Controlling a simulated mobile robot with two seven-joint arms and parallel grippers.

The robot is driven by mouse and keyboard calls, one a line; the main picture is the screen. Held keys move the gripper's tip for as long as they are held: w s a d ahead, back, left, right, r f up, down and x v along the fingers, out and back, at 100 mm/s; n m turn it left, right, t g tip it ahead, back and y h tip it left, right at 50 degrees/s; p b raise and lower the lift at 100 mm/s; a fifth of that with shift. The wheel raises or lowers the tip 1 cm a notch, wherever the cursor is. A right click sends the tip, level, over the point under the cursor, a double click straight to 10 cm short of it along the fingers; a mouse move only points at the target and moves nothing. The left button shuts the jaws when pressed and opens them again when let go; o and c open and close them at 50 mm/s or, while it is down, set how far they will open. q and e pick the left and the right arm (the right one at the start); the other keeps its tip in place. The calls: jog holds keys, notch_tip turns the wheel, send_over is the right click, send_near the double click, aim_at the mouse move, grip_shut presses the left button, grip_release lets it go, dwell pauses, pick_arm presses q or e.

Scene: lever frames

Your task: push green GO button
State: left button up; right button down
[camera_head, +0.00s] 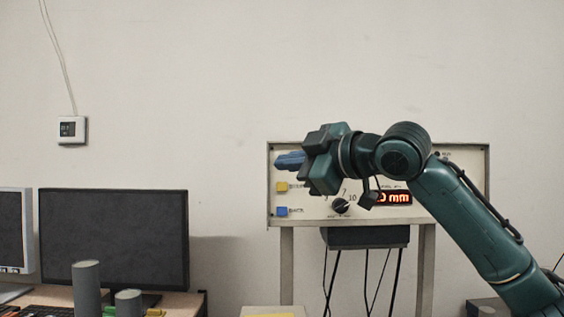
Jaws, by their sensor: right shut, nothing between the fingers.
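A pale control panel (460,205) in a grey frame stands against the wall at right of centre. My right arm reaches in from the lower right across its front. I see no green GO button; the gripper and arm cover part of the panel. Whether the fingertips touch the panel, I cannot tell. My left gripper is not in view.
Below the fingers are a yellow button (282,187) and a blue button (282,211). A black knob (340,205) and a red display (395,198) are partly near my arm. A desk with a dark monitor (113,238) and grey cylinders (87,288) stands at left.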

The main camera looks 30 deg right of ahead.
pick_arm(q)
jog(key=p, duration=0.1)
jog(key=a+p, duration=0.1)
jog(key=p, duration=0.1)
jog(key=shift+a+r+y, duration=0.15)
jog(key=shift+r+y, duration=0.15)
pick_arm(e)
jog(key=w+d, duration=0.3)
jog(key=w, duration=0.3)
jog(key=shift+w, duration=0.2)
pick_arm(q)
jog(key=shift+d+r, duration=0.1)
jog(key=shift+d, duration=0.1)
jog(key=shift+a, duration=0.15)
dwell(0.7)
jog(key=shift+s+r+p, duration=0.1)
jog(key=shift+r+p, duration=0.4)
pick_arm(e)
jog(key=shift+w+d, duration=0.2)
jog(key=shift+w, duration=0.15)
